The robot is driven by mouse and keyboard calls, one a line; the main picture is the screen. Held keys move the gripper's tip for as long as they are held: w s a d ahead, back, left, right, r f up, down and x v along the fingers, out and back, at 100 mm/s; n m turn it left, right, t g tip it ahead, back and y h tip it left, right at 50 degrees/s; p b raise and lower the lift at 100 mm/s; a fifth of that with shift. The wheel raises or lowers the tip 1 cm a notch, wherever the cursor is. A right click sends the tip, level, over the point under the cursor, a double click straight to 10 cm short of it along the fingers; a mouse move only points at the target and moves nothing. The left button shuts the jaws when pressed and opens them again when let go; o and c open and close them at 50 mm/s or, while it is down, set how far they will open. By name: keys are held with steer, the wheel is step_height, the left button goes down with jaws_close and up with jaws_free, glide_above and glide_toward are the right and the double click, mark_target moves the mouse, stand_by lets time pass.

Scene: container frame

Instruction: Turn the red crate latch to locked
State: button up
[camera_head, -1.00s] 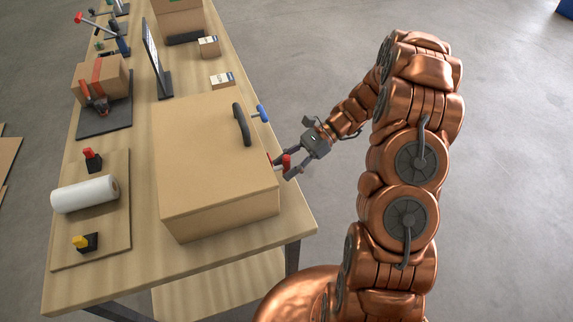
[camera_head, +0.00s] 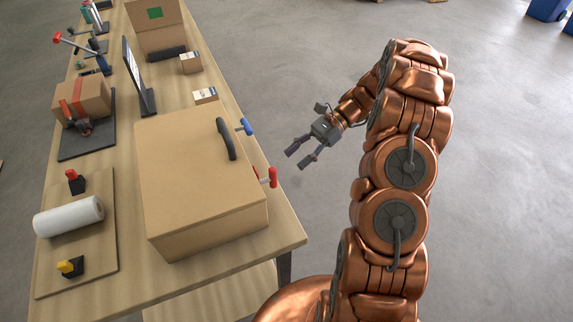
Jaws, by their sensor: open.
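The red latch (camera_head: 266,177) sits low on the right side of the closed tan crate (camera_head: 190,170). Its red handle sticks out to the right of the crate wall. A blue latch (camera_head: 243,127) is farther back on the same side. A dark curved handle (camera_head: 226,139) is on the crate lid near its right edge. My gripper (camera_head: 298,158) is open and empty, to the right of the red latch and apart from it. Its fingers point left toward the crate.
The crate stands on a wooden table (camera_head: 280,222). Left of it are a paper roll (camera_head: 68,217) on a board, a red knob (camera_head: 74,180), a yellow knob (camera_head: 69,267) and a taped box (camera_head: 82,97). A black upright panel (camera_head: 134,75) stands behind.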

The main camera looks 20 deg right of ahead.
steer(key=shift+v, duration=1.45)
steer(key=s+a+r+n+g+h, duration=0.2)
steer(key=s+a+r+n+h, duration=0.5)
steer(key=s+a+r, duration=0.35)
steer(key=s+n+t+h, duration=0.3)
steer(key=s+n+h, duration=0.3)
steer(key=s, duration=1.2)
steer(key=shift+a+f+n, duration=0.35)
steer(key=shift+f+n, duration=0.1)
steer(key=shift+n, duration=0.95)
steer(key=shift+s, duration=0.1)
steer(key=shift+c, duration=0.5)
steer(key=shift+a, duration=0.1)
